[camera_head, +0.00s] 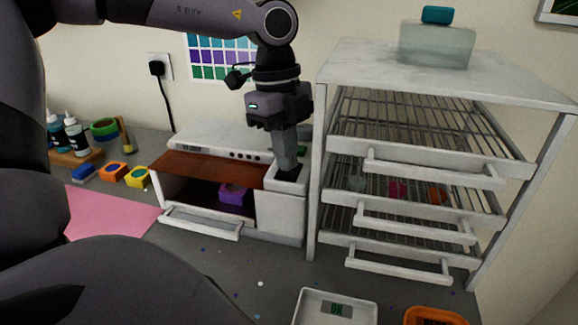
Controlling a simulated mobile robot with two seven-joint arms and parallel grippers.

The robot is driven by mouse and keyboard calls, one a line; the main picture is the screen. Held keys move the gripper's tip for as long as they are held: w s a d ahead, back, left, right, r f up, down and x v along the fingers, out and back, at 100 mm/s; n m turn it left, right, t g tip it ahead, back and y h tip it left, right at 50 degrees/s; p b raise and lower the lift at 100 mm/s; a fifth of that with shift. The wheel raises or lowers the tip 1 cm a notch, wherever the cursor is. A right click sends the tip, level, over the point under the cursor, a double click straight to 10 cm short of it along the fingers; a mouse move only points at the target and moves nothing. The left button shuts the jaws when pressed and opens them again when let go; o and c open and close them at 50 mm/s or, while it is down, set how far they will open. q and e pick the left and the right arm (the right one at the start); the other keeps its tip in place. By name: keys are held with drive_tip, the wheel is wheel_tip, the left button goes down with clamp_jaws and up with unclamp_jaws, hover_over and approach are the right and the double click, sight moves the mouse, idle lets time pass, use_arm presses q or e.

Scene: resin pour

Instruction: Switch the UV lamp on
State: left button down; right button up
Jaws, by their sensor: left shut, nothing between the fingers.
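The UV lamp appears to be the white box (280,218) on the bench, with a brown-red panel (210,170) tilted at its front and a row of dark knobs along its upper strip. A purple mould (235,194) sits inside it. My left gripper (288,172) points straight down over the box's right end, shut and empty. Its fingertips are at or just above a dark recess there; I cannot tell whether they touch. The gripper hides part of this end and any switch under it. My right gripper is out of view.
A white rack (345,145) with wire shelves stands close on the right. A white scale (310,303) and an orange mould (435,317) are in front. A handle bar (200,222) juts from the box.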

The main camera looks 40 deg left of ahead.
use_arm(q)
drive_tip(key=shift+f, duration=0.25)
drive_tip(key=shift+r+p, duration=1.4)
drive_tip(key=shift+r, duration=1.15)
drive_tip(key=shift+r+p, duration=0.45)
drive_tip(key=shift+r, duration=0.55)
drive_tip(key=shift+s, duration=0.1)
